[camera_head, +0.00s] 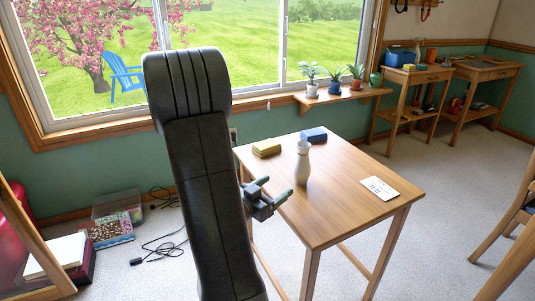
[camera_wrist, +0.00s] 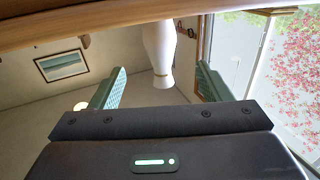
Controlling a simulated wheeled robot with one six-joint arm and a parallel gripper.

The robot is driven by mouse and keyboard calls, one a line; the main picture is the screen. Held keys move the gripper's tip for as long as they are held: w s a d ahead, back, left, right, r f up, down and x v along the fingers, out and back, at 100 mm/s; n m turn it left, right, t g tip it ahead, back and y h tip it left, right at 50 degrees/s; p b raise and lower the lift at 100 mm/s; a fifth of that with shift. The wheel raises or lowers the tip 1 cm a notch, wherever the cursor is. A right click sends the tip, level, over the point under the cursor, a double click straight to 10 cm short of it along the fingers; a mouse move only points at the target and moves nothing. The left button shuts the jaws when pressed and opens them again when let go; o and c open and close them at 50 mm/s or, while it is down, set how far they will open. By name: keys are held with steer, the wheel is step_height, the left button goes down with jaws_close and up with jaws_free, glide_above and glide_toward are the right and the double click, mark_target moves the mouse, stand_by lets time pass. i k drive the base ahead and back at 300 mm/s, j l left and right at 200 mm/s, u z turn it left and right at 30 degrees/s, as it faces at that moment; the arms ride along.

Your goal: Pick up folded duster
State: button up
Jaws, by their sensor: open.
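A small yellow block-shaped item (camera_head: 266,147), which looks like the folded duster, lies at the table's back left corner in the head view. A blue item (camera_head: 313,134) of similar shape lies at the back edge; I cannot tell its material. My gripper (camera_head: 273,188) is at the table's left edge, in front of the yellow item and left of the white vase. Its green fingers are apart with nothing between them. In the wrist view my gripper (camera_wrist: 158,78) faces the vase (camera_wrist: 160,48), which appears upside down beyond the fingertips. The yellow item is not visible there.
The white vase (camera_head: 302,168) stands upright on the wooden table (camera_head: 345,210), close to both coloured items. A white card (camera_head: 379,187) lies at the right. The table's front middle is clear. A plant shelf (camera_head: 345,97) runs below the window behind.

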mark_target(263, 148)
steer(key=u, duration=2.9)
steer(key=z, duration=3)
steer(key=i+j+u, duration=0.3)
steer(key=i+u, duration=0.3)
steer(key=i+j, duration=0.05)
steer(key=i, duration=0.05)
